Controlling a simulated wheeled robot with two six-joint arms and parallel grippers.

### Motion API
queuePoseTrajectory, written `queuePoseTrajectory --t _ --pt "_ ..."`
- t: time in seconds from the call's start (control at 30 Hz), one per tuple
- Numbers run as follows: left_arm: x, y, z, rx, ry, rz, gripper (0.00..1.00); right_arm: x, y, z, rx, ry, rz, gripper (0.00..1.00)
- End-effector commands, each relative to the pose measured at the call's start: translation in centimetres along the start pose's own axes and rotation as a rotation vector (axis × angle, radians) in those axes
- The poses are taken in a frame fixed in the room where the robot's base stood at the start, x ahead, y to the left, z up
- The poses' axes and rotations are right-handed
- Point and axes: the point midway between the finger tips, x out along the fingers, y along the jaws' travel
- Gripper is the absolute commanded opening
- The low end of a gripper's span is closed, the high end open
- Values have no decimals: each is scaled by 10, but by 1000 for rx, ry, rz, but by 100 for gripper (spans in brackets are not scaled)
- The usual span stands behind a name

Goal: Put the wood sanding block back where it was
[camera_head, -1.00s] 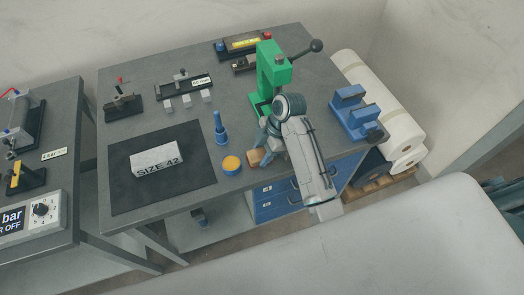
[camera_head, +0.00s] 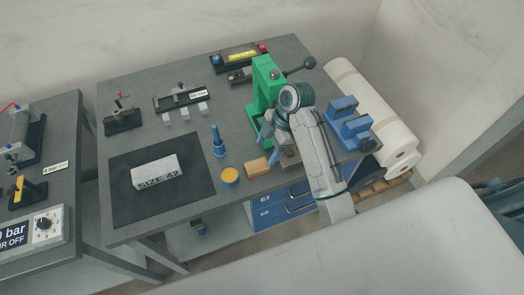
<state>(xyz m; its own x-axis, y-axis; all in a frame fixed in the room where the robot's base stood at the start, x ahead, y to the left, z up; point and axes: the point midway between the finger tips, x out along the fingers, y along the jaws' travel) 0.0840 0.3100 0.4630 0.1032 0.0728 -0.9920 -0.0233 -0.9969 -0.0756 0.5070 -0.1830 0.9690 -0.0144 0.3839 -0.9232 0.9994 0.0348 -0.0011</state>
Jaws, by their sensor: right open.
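The wood sanding block (camera_head: 256,168) is a small light-brown block. It lies on the grey workbench near the front edge, just right of a round yellow-topped tin (camera_head: 229,177). My right gripper (camera_head: 269,140) is open, a little behind and to the right of the block and apart from it in the picture. Its fingers are partly hidden by my own wrist, so the exact gap is hard to tell. My left gripper is out of view.
A green press (camera_head: 264,88) stands close behind my right gripper. A blue fixture (camera_head: 350,122) is to its right. A dark mat (camera_head: 190,196) with a grey SIZE 42 block (camera_head: 155,172) and a blue bottle-like tool (camera_head: 218,142) are to the left.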

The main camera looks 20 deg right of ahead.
Motion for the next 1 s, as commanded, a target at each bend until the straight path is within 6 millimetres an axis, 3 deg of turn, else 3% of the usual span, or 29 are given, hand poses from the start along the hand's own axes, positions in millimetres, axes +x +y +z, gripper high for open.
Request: queuePoseTrajectory --t 0.03,0.1,0.3,1.0 --pt "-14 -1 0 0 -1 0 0 -15 0 -2 0 -2 0 66" --pt "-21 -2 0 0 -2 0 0 -24 0 -2 1 -3 0 66" --pt "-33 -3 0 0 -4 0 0 -39 0 -1 1 -1 0 66" --pt "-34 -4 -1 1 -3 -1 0 -40 -1 1 7 -2 1 66"
